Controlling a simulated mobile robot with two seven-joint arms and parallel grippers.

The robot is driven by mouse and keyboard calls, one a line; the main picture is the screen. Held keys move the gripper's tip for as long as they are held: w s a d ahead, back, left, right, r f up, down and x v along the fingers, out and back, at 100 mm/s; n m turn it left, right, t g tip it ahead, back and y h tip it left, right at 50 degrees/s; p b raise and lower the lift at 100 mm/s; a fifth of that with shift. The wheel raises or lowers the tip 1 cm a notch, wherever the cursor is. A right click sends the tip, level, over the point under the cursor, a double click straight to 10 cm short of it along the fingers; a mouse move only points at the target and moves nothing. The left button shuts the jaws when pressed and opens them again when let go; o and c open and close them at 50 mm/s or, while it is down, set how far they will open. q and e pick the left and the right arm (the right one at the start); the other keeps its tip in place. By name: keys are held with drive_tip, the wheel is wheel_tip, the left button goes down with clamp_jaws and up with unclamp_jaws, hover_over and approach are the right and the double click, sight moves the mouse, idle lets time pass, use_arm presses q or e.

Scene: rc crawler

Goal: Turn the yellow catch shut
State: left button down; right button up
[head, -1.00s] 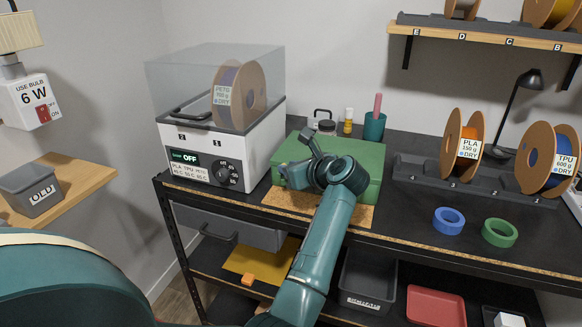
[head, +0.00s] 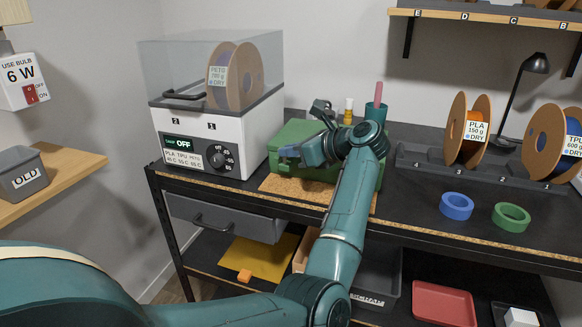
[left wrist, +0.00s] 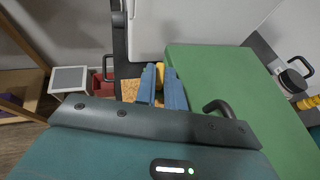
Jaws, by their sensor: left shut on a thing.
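The green case (head: 292,133) stands on a cork mat (head: 282,187) on the black bench, beside the white dryer. Its green top (left wrist: 235,75) fills much of the left wrist view, with a dark curved handle (left wrist: 217,106). My left gripper (head: 288,153) is at the case's front left; its arm hides part of the front. In the left wrist view its blue fingers (left wrist: 160,86) are shut on the yellow catch (left wrist: 160,72), of which only a small yellow bit shows between the tips. Whether the catch is turned cannot be told. My right gripper is not in view.
The white dryer (head: 217,137) with a clear lid and a spool stands close to the left. A teal cup (head: 376,113) and small bottle stand behind the case. Blue tape (head: 456,206) and green tape (head: 511,217) lie to the right, near the spool rack (head: 470,174).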

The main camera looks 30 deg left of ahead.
use_arm(q)
drive_tip(key=shift+w+n+g+b, duration=0.1)
drive_tip(key=shift+n+g+b, duration=0.3)
drive_tip(key=shift+n+g, duration=0.15)
drive_tip(key=c, duration=1.8)
unclamp_jaws()
drive_tip(key=shift+o, duration=0.2)
drive_tip(key=b+v, duration=0.1)
drive_tip(key=v, duration=1.2)
drive_tip(key=shift+w, duration=0.1)
